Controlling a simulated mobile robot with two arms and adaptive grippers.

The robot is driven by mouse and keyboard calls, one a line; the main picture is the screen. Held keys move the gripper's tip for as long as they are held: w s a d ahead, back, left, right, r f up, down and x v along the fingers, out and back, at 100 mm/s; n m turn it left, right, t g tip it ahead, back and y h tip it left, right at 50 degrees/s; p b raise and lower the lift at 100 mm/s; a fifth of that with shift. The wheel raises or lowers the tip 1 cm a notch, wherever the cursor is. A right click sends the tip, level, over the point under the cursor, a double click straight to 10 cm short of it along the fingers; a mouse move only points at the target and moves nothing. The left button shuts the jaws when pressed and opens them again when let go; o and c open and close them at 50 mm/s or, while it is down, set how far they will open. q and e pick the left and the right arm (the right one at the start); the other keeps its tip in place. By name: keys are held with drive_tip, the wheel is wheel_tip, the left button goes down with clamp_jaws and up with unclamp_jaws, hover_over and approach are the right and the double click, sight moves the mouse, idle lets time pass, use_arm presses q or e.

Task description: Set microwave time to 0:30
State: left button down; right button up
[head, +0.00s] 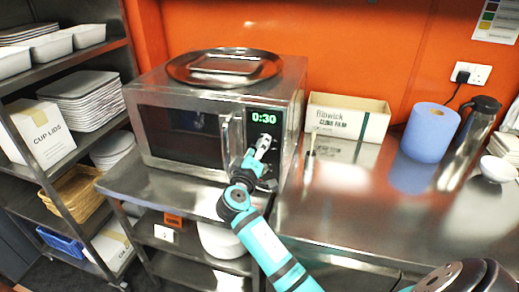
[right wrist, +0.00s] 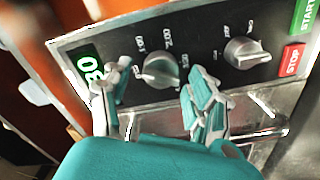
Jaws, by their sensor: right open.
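The microwave (head: 180,135) is a steel box on the counter with its door shut. Its green display (head: 264,117) reads 0:30; the display (right wrist: 90,68) shows partly in the right wrist view. My right gripper (head: 262,150) is at the control panel, its fingers open. In the right wrist view its fingers (right wrist: 157,82) are on either side of a round metal dial (right wrist: 162,70) with numbers around it; whether they touch it I cannot tell. A second dial (right wrist: 247,52), a green START button (right wrist: 306,14) and a red STOP button (right wrist: 293,58) are farther right. My left gripper is not in view.
A round tray (head: 187,68) with a smaller dish lies on the microwave. To the right stand a film box (head: 345,118), a blue paper roll (head: 429,132) and a steel flask (head: 470,130). A shelf rack (head: 45,178) is at left.

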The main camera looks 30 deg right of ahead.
drive_tip(key=v, duration=1.1)
drive_tip(key=shift+s+a, duration=0.25)
drive_tip(key=shift+a, duration=0.05)
